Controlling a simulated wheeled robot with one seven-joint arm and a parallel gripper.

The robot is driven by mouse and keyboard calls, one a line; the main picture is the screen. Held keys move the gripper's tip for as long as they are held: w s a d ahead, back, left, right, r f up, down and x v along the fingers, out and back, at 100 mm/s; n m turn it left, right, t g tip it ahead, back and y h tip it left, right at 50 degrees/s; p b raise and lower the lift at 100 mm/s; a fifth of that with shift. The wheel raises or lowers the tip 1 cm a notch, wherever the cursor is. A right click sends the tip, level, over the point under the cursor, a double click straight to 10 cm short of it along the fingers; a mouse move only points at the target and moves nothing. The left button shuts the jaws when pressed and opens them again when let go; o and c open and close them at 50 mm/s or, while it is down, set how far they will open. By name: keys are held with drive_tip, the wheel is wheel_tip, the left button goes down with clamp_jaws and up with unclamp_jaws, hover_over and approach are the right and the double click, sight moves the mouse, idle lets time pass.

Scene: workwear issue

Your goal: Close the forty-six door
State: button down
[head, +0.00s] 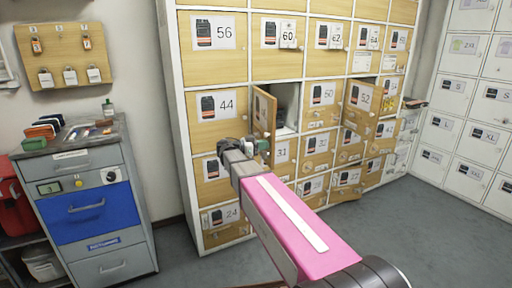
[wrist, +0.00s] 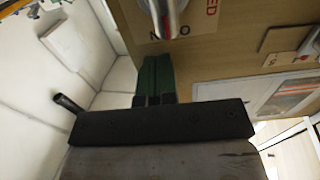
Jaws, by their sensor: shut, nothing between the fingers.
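An open wooden locker door (head: 263,112) stands out from the row between door 44 (head: 215,108) and door 50 (head: 322,95). Its number cannot be read, but its place in the row fits forty-six. The white compartment (head: 285,103) behind it shows. My gripper (head: 262,148) is at the lower part of this door; I cannot tell whether it touches. In the wrist view my gripper's green fingers (wrist: 155,70) are together and empty, beside a wooden panel (wrist: 215,55) with a metal knob (wrist: 165,15). White compartment walls (wrist: 60,90) lie to the left.
Door 52 (head: 363,98) also stands open to the right, and a lower door (head: 346,180) is ajar. A grey cabinet with a blue drawer (head: 90,212) stands at the left. White lockers (head: 470,120) line the right wall. Grey floor (head: 400,235) is clear at the right.

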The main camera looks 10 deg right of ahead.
drive_tip(key=shift+d, duration=0.3)
drive_tip(key=w+d+n+t+y, duration=0.45)
drive_tip(key=w+d+t, duration=0.2)
drive_tip(key=d, duration=0.55)
drive_tip(key=w+d+n+t+y, duration=0.4)
drive_tip(key=w+d+n+t, duration=0.25)
drive_tip(key=d, duration=0.45)
drive_tip(key=shift+t+y, duration=0.3)
drive_tip(key=shift+y, duration=0.15)
drive_tip(key=w+d, duration=0.1)
drive_tip(key=w, duration=0.7)
drive_tip(key=w+d, duration=0.2)
drive_tip(key=w, duration=0.5)
drive_tip(key=w+d, duration=0.2)
drive_tip(key=w, duration=0.6)
drive_tip(key=shift+w, duration=0.35)
drive_tip(key=shift+w+a, duration=0.15)
drive_tip(key=shift+w, duration=0.5)
